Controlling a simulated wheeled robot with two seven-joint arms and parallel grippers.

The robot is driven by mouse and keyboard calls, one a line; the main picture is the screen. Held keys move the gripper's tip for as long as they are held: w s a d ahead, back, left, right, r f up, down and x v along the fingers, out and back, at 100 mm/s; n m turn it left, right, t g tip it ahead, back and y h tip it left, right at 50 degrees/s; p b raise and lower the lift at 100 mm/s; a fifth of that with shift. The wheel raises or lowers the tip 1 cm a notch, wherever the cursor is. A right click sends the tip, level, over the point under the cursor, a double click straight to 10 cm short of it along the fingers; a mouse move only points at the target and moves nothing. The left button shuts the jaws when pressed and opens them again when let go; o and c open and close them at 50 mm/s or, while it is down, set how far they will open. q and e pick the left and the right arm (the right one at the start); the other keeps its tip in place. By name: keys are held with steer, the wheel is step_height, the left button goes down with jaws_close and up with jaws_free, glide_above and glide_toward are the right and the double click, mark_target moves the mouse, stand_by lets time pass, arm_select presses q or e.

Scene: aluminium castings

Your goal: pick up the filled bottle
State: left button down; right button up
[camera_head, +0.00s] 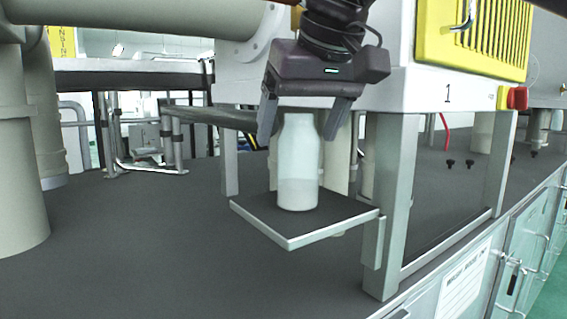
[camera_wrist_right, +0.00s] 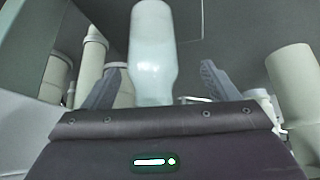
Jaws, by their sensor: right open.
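A whitish translucent bottle (camera_head: 298,165) stands upright on a small dark platform (camera_head: 258,219) with a light rim. Its lower part looks whiter than the upper part, like contents inside. My right gripper (camera_head: 300,130) is above the bottle, pointing down, with its fingers apart on either side of the bottle's top. In the right wrist view the bottle (camera_wrist_right: 152,55) shows between the two open fingers (camera_wrist_right: 158,84). I cannot tell whether either finger touches it. My left gripper is not in view.
The platform is fixed beside a metal leg (camera_head: 388,200) of a white machine with a yellow vented panel (camera_head: 472,42). Large beige cylinders (camera_head: 18,150) stand at the left. The dark bench top (camera_head: 150,250) is clear in front of the platform.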

mark_target(302, 159)
steer(key=shift+w+d+f, duration=0.1)
steer(key=shift+w+f, duration=0.2)
steer(key=shift+f, duration=0.1)
steer(key=shift+s+d+f, duration=0.6)
steer(key=shift+s+f, duration=0.1)
steer(key=shift+f, duration=0.1)
steer(key=w+f, duration=0.1)
steer(key=w+a+f, duration=0.1)
steer(key=shift+w+a+f, duration=0.15)
steer(key=shift+w+f, duration=0.1)
steer(key=shift+f, duration=0.05)
steer(key=shift+w+f, duration=0.15)
steer(key=shift+w, duration=0.15)
steer(key=shift+s, duration=0.45)
steer(key=shift+c, duration=1.3)
steer(key=shift+s+r, duration=0.1)
steer(key=shift+r, duration=0.1)
steer(key=shift+c, duration=1.3)
steer(key=shift+w, duration=0.2)
steer(key=c, duration=0.6)
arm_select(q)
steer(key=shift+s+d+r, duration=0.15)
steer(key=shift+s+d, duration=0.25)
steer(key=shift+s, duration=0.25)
arm_select(e)
steer(key=shift+c, duration=0.2)
